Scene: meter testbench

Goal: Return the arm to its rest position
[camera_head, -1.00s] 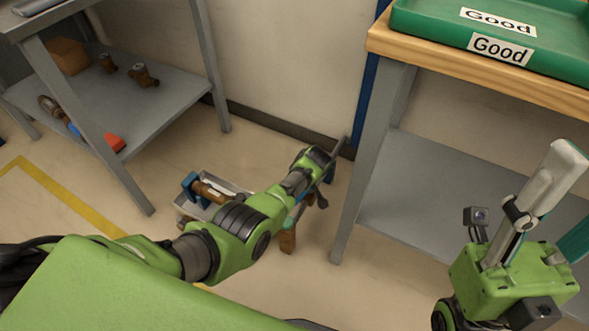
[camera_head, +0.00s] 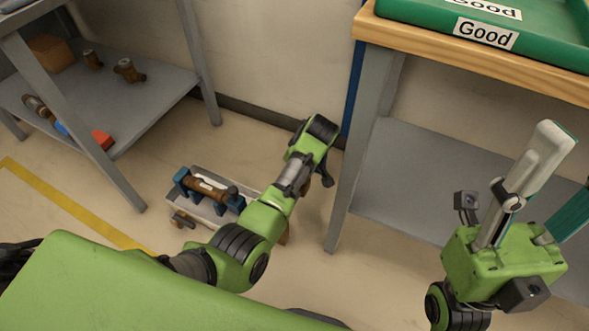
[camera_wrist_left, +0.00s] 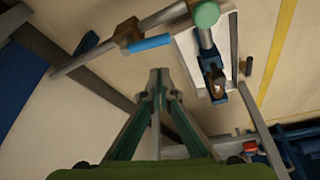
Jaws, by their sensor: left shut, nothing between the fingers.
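My left arm (camera_head: 240,252) reaches across the lower middle of the head view, its wrist (camera_head: 312,140) in front of the wooden-edged table's leg. In the left wrist view, my left gripper (camera_wrist_left: 157,76) has its fingertips together with nothing between them, above the floor. In the head view its fingers are mostly hidden behind the wrist. My right gripper (camera_head: 530,175) is at the right, pointing up. One pale finger shows clearly; a teal part is cut by the frame edge, so its opening is unclear.
A low tray (camera_head: 205,210) with a brown pipe part in blue holders (camera_head: 207,188) stands beside my left arm; it shows in the wrist view (camera_wrist_left: 232,45). A grey shelf (camera_head: 150,95) is left. A green "Good" tray (camera_head: 545,45) sits on the right table (camera_head: 470,55).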

